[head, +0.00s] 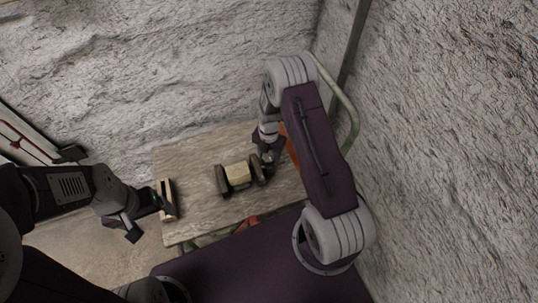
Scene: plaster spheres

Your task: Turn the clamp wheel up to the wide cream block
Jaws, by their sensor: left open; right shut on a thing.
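The clamp stands on the table, with a dark brown jaw (222,181) on the left and another (257,170) on the right. The wide cream block (238,173) sits between the two jaws; whether the right jaw touches it is too small to tell. My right gripper (268,160) is at the clamp's right end, shut on what appears to be the clamp wheel, which is mostly hidden by the gripper. My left gripper (151,225) is open and empty at the table's left edge, well apart from the clamp.
The stone-topped table (195,150) is bare behind the clamp. An orange thing (292,147) is partly hidden behind my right arm. Rough walls (150,70) close off the back and right.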

